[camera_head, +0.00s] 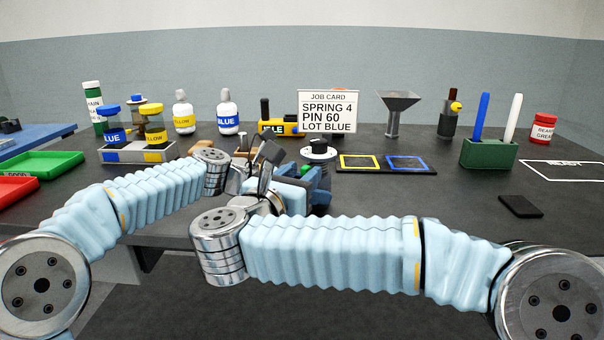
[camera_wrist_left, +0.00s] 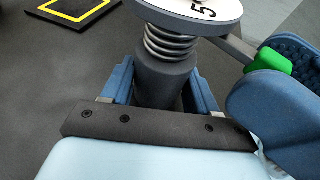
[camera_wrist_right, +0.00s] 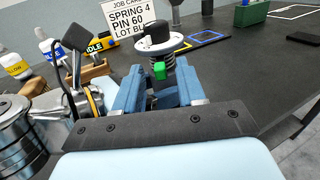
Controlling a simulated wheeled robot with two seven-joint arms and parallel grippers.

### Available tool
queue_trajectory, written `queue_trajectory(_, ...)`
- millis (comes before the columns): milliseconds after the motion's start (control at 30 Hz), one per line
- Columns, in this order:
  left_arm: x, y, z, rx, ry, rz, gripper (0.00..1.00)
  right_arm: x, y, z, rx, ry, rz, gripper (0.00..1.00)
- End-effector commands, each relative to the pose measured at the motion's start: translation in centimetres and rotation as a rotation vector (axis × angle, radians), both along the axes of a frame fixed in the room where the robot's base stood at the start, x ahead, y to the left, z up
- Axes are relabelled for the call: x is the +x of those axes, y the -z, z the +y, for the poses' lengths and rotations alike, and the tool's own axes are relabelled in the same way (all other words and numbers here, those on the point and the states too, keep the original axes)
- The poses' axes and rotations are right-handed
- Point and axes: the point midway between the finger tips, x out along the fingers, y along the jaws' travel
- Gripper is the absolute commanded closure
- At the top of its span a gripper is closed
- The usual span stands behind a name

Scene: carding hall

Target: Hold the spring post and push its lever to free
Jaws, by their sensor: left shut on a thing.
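The spring post stands upright, with a white dial (camera_head: 318,153), a coil spring (camera_wrist_left: 168,44) and a dark grey base (camera_wrist_left: 160,80). My left gripper (camera_head: 317,188) is shut on the base, a blue finger on each side in the left wrist view. The lever's green tip (camera_wrist_right: 160,70) sticks out sideways below the dial; it also shows in the left wrist view (camera_wrist_left: 270,60). My right gripper (camera_head: 297,174) is open, its blue fingers spread close to the green tip. I cannot tell whether they touch it. The lower post is hidden in the head view.
A job card (camera_head: 328,97) reads SPRING 4, PIN 60, LOT BLUE. A black board (camera_head: 385,171) with yellow and blue squares lies right of the post. Bottles, a funnel (camera_head: 397,101) and a green holder (camera_head: 489,153) stand behind. The table's front right is mostly clear.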

Motion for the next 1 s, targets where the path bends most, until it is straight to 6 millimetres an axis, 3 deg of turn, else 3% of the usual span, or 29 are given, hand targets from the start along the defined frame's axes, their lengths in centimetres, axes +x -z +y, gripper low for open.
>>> queue_trajectory(300, 0.1, 0.0, 0.1, 0.000, -0.003, 0.000, 0.96, -6.4, 0.0, 2.7, -0.001, -0.005, -0.002, 0.61)
queue_trajectory(500, 0.1, 0.0, 0.1, 0.000, -0.003, 0.000, 0.96, -9.4, 0.0, 3.9, -0.001, -0.003, -0.001, 0.61)
queue_trajectory(1000, 0.1, 0.0, 0.1, 0.000, -0.003, 0.000, 0.96, -10.3, 0.0, 4.2, 0.000, 0.000, -0.001, 0.61)
